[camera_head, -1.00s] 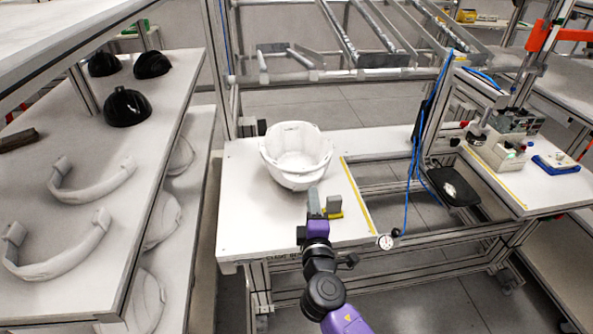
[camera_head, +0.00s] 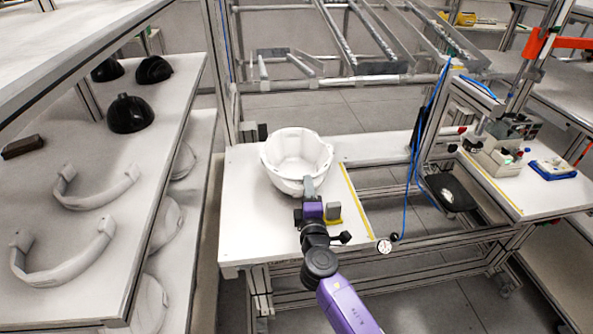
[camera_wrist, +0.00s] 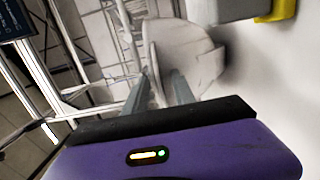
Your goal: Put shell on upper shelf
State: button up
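The white helmet shell (camera_head: 296,152) sits open side up on the white worktable (camera_head: 250,215). My gripper (camera_head: 309,188) is at the shell's near rim, reaching in from the front. In the wrist view the shell (camera_wrist: 187,45) lies right at the fingertips of my gripper (camera_wrist: 162,80). The two fingers stand apart, with the shell's near edge at or between their tips; I cannot tell whether they touch it. A shelf rack stands at the left, with a top board (camera_head: 60,45) and a board below it (camera_head: 150,165).
The lower rack board holds black shells (camera_head: 130,114), white curved bands (camera_head: 95,188) and a dark block (camera_head: 22,147). White shells lie on a level beneath. A grey and yellow fixture (camera_head: 334,213) stands beside my gripper. Metal rails rise behind the table.

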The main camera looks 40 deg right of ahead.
jog(key=c, duration=0.6)
jog(key=shift+f, duration=0.1)
grip_shut()
jog(key=shift+s+f, duration=0.1)
jog(key=shift+f, duration=0.05)
dwell(0.4)
